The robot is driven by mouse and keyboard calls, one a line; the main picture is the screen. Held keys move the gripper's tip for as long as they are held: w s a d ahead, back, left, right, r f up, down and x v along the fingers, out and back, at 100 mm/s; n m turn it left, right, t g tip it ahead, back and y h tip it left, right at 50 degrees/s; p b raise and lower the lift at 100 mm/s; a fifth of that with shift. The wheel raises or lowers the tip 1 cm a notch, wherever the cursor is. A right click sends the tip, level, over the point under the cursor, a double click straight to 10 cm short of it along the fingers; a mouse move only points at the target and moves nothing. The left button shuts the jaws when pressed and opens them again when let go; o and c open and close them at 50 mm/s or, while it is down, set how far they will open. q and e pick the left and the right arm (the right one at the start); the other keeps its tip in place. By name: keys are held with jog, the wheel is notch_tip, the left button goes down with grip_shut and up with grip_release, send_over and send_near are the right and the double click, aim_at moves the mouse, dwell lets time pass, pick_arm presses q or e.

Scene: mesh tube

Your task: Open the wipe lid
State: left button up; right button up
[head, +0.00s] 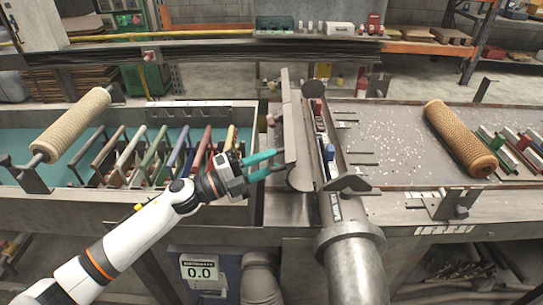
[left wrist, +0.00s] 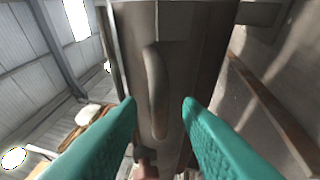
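The wipe lid (head: 290,125) is a long grey metal panel standing up along the left edge of a narrow trough (head: 322,150), which is open on top. In the left wrist view, the lid (left wrist: 195,65) faces the camera with a curved grey bar handle (left wrist: 155,90) on it. My left gripper (head: 281,162) has teal fingers and reaches the lid's left face from the left. The fingers (left wrist: 160,100) are apart, with the handle's lower part showing between them. I cannot tell whether they touch the lid. My right gripper is not in view.
A blue-floored tray (head: 60,198) with several coloured bars and a beige mesh roller (head: 75,122) lies left. A grey bench (head: 385,135) with white specks and a tan mesh tube (head: 460,138) lies right. A large pipe (head: 350,255) stands below the trough.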

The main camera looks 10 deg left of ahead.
pick_arm(q)
jog(key=shift+w+d+r, duration=0.2)
jog(key=shift+w+d, duration=0.15)
jog(key=shift+d, duration=0.3)
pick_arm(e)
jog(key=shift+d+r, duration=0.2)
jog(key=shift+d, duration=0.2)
pick_arm(q)
grip_shut()
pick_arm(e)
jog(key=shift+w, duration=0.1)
